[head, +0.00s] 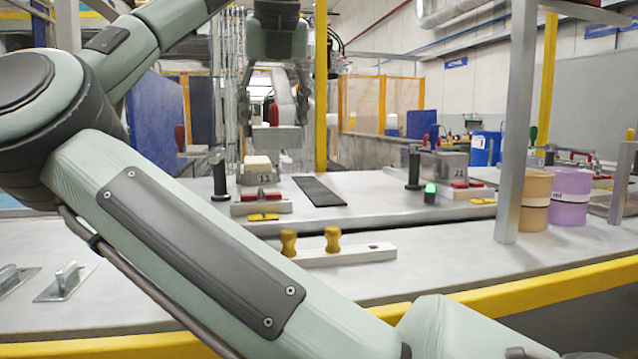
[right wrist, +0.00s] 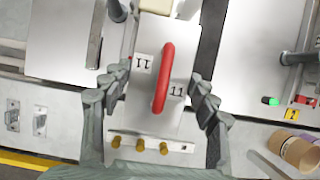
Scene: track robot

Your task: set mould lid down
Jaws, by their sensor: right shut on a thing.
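The mould lid is a grey plate with a red handle. In the head view the lid (head: 276,137) hangs level above the far bench, upper middle. In the right wrist view the lid (right wrist: 148,98) is in the middle, with its red handle (right wrist: 163,78) and a number 11. My right gripper (head: 275,112) is shut on the lid, a finger at each side; both fingers also show in the right wrist view (right wrist: 155,105). A grey numbered mould (head: 257,181) with a cream block on top stands on the far bench, below and left of the lid. My left gripper is out of view.
A dark strip (head: 318,191) lies right of the numbered mould. A white bar with yellow knobs (head: 350,255) lies on the near bench. A second mould (head: 443,166), a metal post (head: 521,120) and orange (head: 536,190) and purple (head: 568,197) cylinders stand to the right.

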